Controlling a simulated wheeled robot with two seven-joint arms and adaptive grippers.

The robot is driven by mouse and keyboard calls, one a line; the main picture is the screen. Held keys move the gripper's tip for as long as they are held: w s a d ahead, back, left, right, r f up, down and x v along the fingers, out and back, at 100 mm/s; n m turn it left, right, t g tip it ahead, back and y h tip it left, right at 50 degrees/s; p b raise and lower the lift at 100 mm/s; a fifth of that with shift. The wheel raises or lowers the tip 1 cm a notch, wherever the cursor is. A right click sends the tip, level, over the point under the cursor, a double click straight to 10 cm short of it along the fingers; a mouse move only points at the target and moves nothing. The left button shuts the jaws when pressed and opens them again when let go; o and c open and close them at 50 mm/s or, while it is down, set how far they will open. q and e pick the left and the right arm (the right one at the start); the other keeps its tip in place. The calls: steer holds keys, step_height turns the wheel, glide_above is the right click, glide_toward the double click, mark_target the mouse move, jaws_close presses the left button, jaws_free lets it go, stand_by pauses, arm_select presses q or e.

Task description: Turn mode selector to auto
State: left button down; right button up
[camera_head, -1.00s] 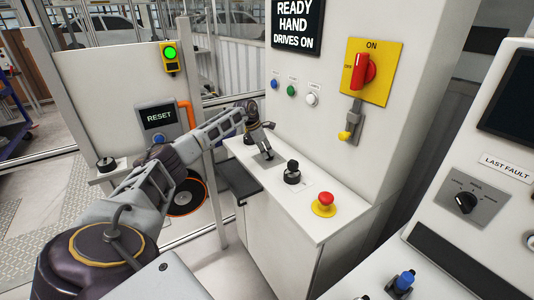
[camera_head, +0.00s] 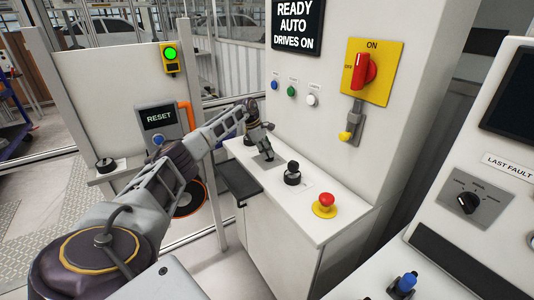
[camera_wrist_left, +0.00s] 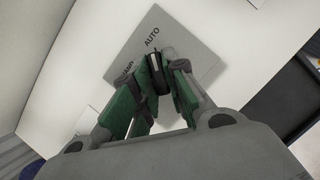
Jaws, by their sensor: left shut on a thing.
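The mode selector is a dark knob (camera_wrist_left: 157,66) on a grey plate (camera_wrist_left: 190,48) marked HAND and AUTO in the left wrist view. A pale mark on the knob lies just below the word AUTO. My left gripper (camera_wrist_left: 150,88) is shut on the knob, its green-padded fingers on either side hiding much of it. In the head view the gripper (camera_head: 262,144) reaches down to the plate (camera_head: 268,159) at the far end of the white console, and the knob is hidden there. The display (camera_head: 296,26) reads READY AUTO DRIVES ON. My right gripper is not in view.
On the console (camera_head: 322,236) stand a black selector (camera_head: 292,175) and a red emergency button (camera_head: 325,201). A red switch (camera_head: 362,72) is on the cabinet wall. A RESET box (camera_head: 160,118) is left of my arm. Another panel (camera_head: 490,165) stands at right.

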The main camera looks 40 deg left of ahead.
arm_select(q)
steer(key=c, duration=1.4)
jaws_free()
steer(key=shift+f, duration=0.15)
steer(key=shift+c, duration=0.2)
steer(key=v, duration=1.2)
